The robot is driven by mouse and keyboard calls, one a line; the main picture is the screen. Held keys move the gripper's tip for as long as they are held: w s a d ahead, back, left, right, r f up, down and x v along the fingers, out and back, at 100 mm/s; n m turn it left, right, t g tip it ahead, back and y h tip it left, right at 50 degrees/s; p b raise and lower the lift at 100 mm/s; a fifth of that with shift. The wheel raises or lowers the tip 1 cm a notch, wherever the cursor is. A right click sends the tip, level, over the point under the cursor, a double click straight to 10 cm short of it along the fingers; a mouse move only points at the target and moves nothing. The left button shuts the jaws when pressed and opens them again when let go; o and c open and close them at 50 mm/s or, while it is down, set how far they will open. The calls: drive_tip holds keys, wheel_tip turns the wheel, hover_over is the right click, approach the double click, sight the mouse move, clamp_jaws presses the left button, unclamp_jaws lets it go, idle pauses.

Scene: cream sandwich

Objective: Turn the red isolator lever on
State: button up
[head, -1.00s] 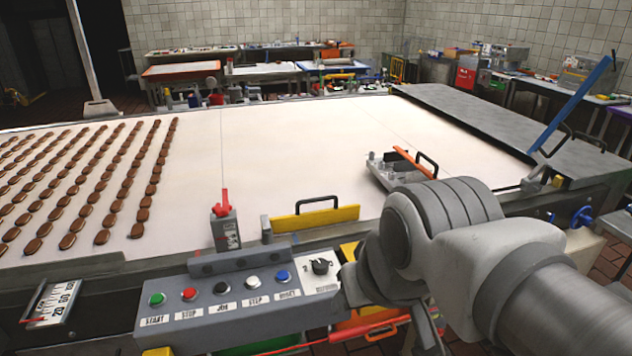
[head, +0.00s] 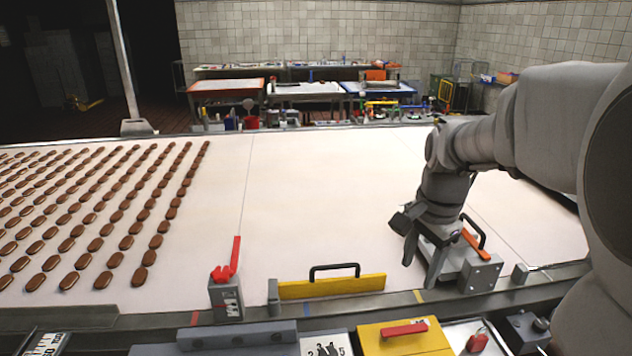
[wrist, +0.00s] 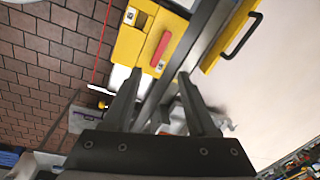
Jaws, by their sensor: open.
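A red lever (head: 404,330) lies across the top face of a yellow box (head: 372,343) at the front edge of the machine, right of centre. In the wrist view the red lever (wrist: 160,48) on the yellow box (wrist: 130,42) shows just beyond my fingertips. My gripper (head: 420,258) is open and empty, pointing down over the machine's front side, up and right of the lever in the head view. In the wrist view both fingers of my gripper (wrist: 159,77) are spread apart, with nothing between them. It does not touch the lever.
A second red lever (head: 228,262) stands upright on a grey box at the belt's front edge. A yellow guard (head: 330,287) with a black handle is right of it. Brown biscuits cover the left belt.

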sight(412, 327)
drive_tip(key=w+d+f+m+g, duration=0.1)
drive_tip(key=w+d+f+m, duration=0.3)
wheel_tip(412, 327, down, 17)
drive_tip(key=shift+r, duration=0.1)
idle(0.4)
clamp_jaws()
idle(1.4)
